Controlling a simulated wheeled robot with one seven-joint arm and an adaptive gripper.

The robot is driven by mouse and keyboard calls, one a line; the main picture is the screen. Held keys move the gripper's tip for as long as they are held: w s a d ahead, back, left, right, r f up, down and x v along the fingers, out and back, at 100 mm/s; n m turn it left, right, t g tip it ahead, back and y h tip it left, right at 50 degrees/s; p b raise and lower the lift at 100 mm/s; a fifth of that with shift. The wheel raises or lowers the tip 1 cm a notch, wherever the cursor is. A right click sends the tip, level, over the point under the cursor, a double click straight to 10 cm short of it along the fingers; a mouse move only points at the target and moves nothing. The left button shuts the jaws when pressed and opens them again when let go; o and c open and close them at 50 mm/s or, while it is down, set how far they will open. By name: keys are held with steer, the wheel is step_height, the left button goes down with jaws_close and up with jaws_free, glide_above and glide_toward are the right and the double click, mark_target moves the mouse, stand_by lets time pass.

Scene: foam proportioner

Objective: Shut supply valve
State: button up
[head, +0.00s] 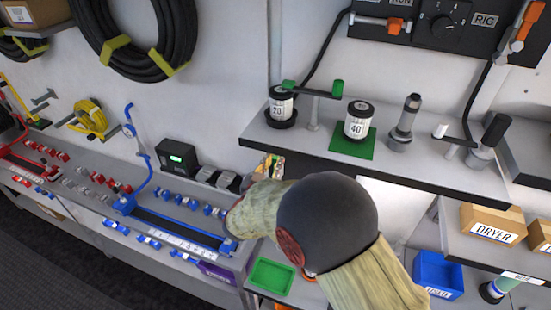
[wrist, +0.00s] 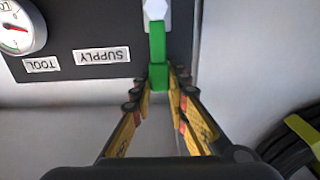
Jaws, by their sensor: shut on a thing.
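The supply valve shows in the wrist view as a green lever (wrist: 158,45) on a pale fitting (wrist: 155,10), beside an upside-down SUPPLY label (wrist: 101,56) on a dark panel. The lever runs down the picture from the fitting to a wider green end. My gripper (wrist: 162,80) has its yellow fingers on both sides of that end, shut on it. In the head view my gripper (head: 268,166) is in front of the wall below the upper shelf. My arm and the shelf area hide the valve there.
A gauge (wrist: 18,25) and TOOL label (wrist: 41,65) share the panel. In the head view, the upper shelf (head: 290,140) holds canisters marked 70 (head: 281,103) and 40 (head: 358,120). A blue fixture (head: 180,229) is on the bench at left. A green tray (head: 271,276) is below my arm.

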jaws_close()
steer(key=shift+f+b, duration=0.1)
steer(key=shift+b, duration=0.25)
